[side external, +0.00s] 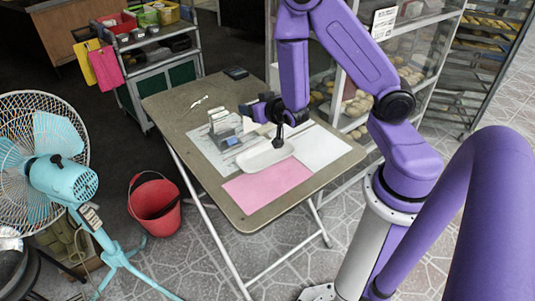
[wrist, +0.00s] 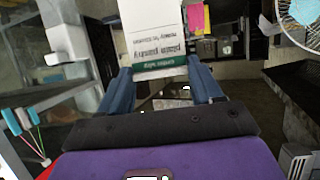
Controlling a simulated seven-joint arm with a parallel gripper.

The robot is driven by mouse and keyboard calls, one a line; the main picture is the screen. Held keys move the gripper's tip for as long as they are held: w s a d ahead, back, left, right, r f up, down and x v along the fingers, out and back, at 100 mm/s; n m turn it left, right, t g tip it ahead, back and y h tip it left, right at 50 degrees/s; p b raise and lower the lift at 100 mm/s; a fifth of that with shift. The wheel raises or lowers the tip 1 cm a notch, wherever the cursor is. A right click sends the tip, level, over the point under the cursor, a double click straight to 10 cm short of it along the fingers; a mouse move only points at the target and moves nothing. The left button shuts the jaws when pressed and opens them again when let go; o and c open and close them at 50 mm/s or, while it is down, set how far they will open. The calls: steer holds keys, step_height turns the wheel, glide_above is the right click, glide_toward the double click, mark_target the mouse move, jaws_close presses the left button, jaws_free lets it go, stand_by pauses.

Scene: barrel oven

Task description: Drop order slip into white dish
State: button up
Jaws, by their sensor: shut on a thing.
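My gripper (side external: 246,110) reaches left above the table in the side view. In the wrist view my gripper (wrist: 163,88) has its two blue fingers on either side of a white printed order slip (wrist: 155,35) with a dark green band, and is shut on it. The slip shows upright in front of the fingers. In the side view, white pieces stand at a small grey holder (side external: 226,136) left of the fingers; I cannot tell which is the held slip. The white dish (side external: 265,156) lies on the table, below and slightly right of the fingers. The dish cannot be made out in the wrist view.
The folding table (side external: 180,108) also bears a pink sheet (side external: 267,187), a white sheet (side external: 318,147) and tongs (side external: 199,102). A teal fan (side external: 62,178) and a red bucket (side external: 155,206) stand left. A glass case of bread (side external: 408,72) stands behind.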

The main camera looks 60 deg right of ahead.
stand_by(0.4)
steer(key=w+d+f+n+y, duration=0.3)
steer(key=d+f+n+y, duration=0.2)
steer(key=d+y, duration=0.1)
steer(key=s+d+f+n+y, duration=0.2)
steer(key=s+f+n+y, duration=0.2)
steer(key=f, duration=0.4)
steer(key=shift+s, duration=0.55)
stand_by(0.6)
steer(key=shift+r, duration=0.1)
steer(key=o, duration=1.1)
steer(key=shift+c, duration=0.2)
